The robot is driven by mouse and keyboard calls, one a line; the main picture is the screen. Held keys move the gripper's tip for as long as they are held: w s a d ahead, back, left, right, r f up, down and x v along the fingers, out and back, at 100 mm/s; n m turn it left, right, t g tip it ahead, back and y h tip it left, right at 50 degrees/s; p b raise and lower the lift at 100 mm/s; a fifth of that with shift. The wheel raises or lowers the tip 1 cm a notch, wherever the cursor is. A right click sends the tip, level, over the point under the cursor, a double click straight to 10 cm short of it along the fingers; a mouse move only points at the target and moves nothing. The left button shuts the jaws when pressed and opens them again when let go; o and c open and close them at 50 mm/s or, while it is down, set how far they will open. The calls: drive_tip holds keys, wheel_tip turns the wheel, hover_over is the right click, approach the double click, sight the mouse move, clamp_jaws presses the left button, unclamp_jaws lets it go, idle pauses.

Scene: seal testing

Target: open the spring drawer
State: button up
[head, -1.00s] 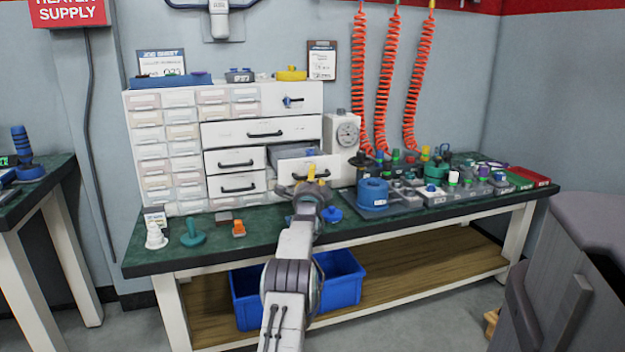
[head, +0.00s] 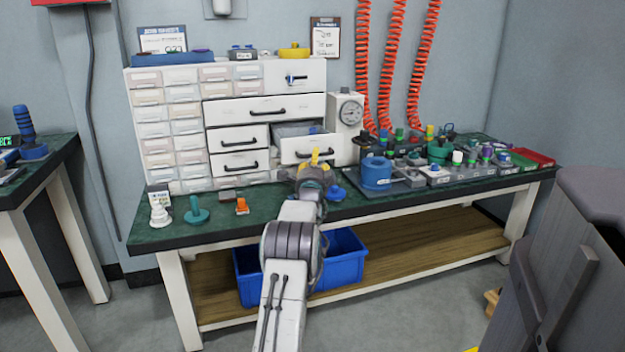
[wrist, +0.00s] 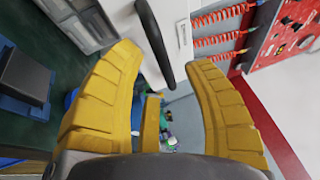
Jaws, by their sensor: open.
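A white drawer (head: 292,149) in the lower right of the cabinet stands pulled out, with its grey inside showing from above. Its label cannot be read, so I cannot tell by name that it is the spring drawer. My gripper (head: 318,154) is right in front of this drawer, and its yellow fingers overlap the drawer's front in the head view. In the wrist view my gripper (wrist: 170,70) is open, its two yellow fingers spread wide. A dark bar handle (wrist: 155,42) lies just beyond and between the fingertips. I see no contact with it.
The white cabinet (head: 265,75) has small clear-fronted drawers and other shut drawers. A gauge block (head: 347,118) stands close right of the open drawer. A blue round part (head: 376,173) and fittings crowd the green bench to the right. A blue bin (head: 345,255) sits below.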

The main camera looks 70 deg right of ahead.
drive_tip(key=v, duration=0.8)
drive_tip(key=shift+a, duration=0.3)
drive_tip(key=shift+s, duration=0.1)
idle(0.6)
